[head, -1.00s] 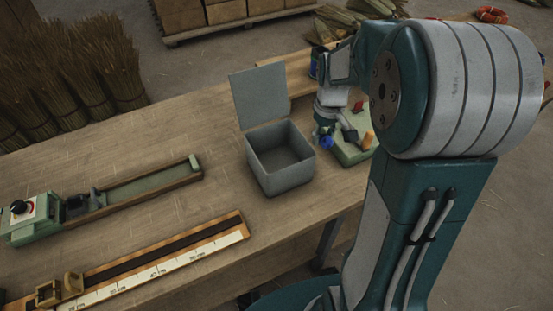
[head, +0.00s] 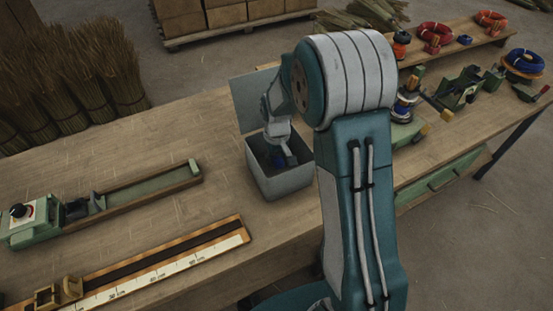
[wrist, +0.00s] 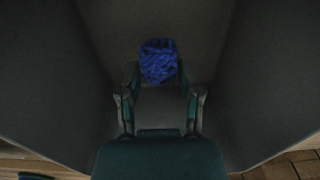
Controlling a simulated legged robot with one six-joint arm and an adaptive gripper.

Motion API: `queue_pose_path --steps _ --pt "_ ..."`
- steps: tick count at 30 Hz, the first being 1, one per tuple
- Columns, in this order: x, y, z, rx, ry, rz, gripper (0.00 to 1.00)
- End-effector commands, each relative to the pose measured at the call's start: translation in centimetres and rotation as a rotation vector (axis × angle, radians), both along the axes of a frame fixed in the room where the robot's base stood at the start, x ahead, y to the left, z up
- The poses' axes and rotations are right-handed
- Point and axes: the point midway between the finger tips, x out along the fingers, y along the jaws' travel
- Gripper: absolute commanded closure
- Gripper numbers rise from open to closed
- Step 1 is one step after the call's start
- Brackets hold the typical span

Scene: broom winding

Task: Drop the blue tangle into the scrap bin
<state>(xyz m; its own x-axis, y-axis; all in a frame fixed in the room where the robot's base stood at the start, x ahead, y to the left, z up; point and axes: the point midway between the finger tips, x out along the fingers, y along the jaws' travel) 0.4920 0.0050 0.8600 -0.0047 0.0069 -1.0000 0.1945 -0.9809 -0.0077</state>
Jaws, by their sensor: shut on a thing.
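The scrap bin (head: 268,186) is a grey square box on the workbench, with its lid standing open at the back. My gripper (head: 278,160) reaches down into its mouth. The blue tangle (wrist: 159,61) shows in the wrist view between the fingertips of my gripper (wrist: 159,80), with the bin's grey inner walls around it. My gripper is shut on the tangle. In the head view only a small dark blue bit of it shows inside the bin, and the fingers are partly hidden.
On the bench (head: 150,170) a green slide fixture (head: 120,195) and a long measuring rule (head: 160,265) lie left of the bin. Right of my arm stand a green winding device (head: 460,90), spools and a blue coil (head: 524,62). Brush bundles (head: 70,75) stand behind.

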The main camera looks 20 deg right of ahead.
Motion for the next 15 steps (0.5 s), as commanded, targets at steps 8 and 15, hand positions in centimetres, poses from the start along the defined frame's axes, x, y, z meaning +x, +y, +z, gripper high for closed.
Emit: queue_pose_path --steps 8,15 --pt "-0.01 -0.03 -0.97 0.0 -0.001 0.0 0.78" --pt "0.0 -0.05 -1.52 0.0 -0.001 0.0 0.78"
